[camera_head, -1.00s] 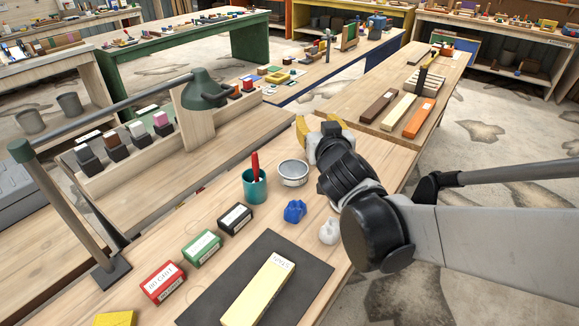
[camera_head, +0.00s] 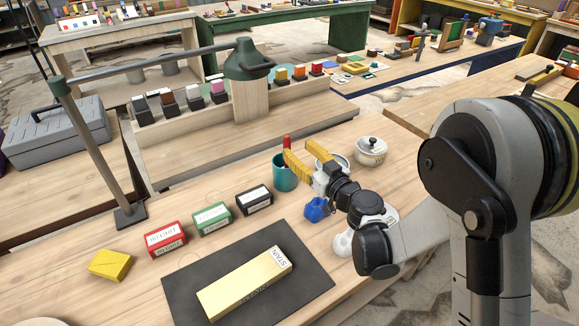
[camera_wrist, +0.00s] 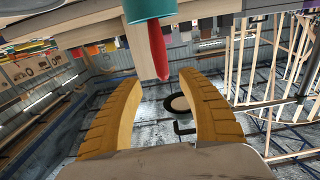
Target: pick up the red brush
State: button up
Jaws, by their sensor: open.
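The red brush (camera_head: 286,143) stands in a teal cup (camera_head: 284,175) on the bench; only its upper red part shows above the rim. My gripper (camera_head: 296,149) is open, its two yellow fingers pointing toward the back left, close to the cup. In the wrist view, the red brush (camera_wrist: 157,52) shows beyond and between the open fingers (camera_wrist: 160,85), with the cup (camera_wrist: 150,9) at the top edge. Nothing is between the fingertips. In the head view, one finger overlaps the brush's lower part, and I cannot tell whether they touch.
Black, green and red boxes (camera_head: 165,239) line the left. A yellow block (camera_head: 245,284) lies on a dark mat (camera_head: 186,296). A lamp (camera_head: 249,62) stands behind.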

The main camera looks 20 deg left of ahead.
aim_at(288, 145)
jog(key=b+x, duration=0.1)
jog(key=x, duration=0.1)
jog(key=f+b+x, duration=0.1)
jog(key=x, duration=0.2)
jog(key=shift+s+a, duration=0.15)
jog(key=shift+a, duration=0.1)
jog(key=shift+w+a+r, duration=0.15)
jog(key=shift+w+a, duration=0.05)
jog(key=shift+w, duration=0.05)
grip_shut()
